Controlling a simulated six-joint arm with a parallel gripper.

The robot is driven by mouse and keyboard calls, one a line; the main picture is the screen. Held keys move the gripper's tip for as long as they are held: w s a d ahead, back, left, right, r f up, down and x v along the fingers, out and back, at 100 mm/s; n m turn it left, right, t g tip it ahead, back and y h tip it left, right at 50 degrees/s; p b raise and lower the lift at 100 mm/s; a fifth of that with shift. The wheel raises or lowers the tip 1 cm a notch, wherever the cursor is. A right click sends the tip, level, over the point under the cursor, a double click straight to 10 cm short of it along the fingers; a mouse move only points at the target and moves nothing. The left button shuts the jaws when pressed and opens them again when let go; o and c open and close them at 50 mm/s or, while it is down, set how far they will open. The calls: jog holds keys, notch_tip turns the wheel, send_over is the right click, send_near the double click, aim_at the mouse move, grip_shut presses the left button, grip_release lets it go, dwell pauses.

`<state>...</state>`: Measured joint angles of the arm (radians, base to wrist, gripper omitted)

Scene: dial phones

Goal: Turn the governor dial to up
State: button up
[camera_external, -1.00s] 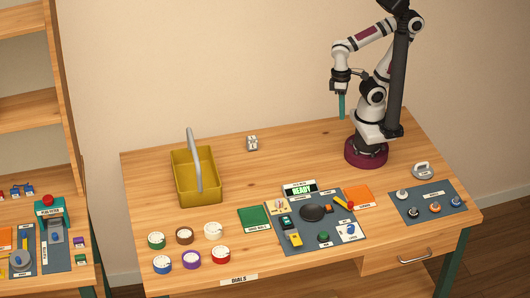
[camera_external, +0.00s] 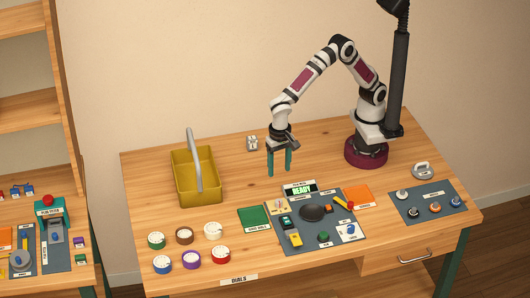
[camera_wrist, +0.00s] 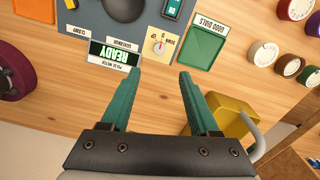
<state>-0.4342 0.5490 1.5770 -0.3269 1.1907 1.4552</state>
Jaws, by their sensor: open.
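A small beige plate with a round dial and a red mark, which I take as the governor dial (camera_wrist: 158,46), lies at the upper middle of the wrist view. It shows small in the external view (camera_external: 280,206) at the back left corner of the grey mat. Its pointer direction is too small to tell for sure; one label beside it seems to read DOWN. My gripper (camera_external: 279,173) is open and empty, pointing down above the table behind the mat. In the wrist view its two teal fingers (camera_wrist: 160,76) are apart, with the dial plate beyond their tips.
The meter reading READY (camera_wrist: 114,53) stands beside the dial plate. A green GOOD DIALS mat (camera_external: 254,219) lies left of the grey mat. The yellow basket (camera_external: 197,180) with its raised handle stands left of my gripper. Several colored dials (camera_external: 184,236) sit at front left.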

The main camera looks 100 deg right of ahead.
aim_at(279, 201)
notch_tip(279, 201, down, 14)
jog(key=shift+r, duration=0.1)
jog(key=shift+c, duration=0.4)
grip_shut()
